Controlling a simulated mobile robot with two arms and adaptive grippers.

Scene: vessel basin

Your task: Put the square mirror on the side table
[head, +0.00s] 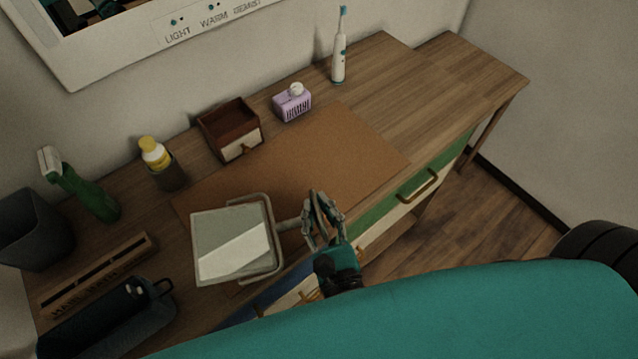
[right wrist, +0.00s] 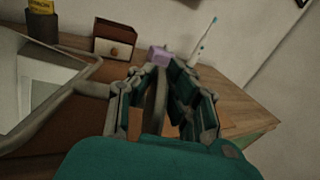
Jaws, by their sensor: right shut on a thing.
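The square mirror (head: 231,243) has a pale frame and a handle pointing right. My right gripper (head: 316,212) is shut on its handle and holds the mirror over the front left part of the wooden counter (head: 380,65). In the right wrist view, the mirror (right wrist: 35,90) is at the left, and the handle passes between the fingers of my right gripper (right wrist: 163,82). A smaller wooden table (head: 485,75), which looks like the side table, adjoins the counter's right end. Its visible top is bare. My left gripper is not in view.
A brown mat (head: 330,150) lies on the counter. A green spray bottle (head: 90,190), yellow-capped bottle (head: 155,155) and dark bin (head: 32,230) stand left.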

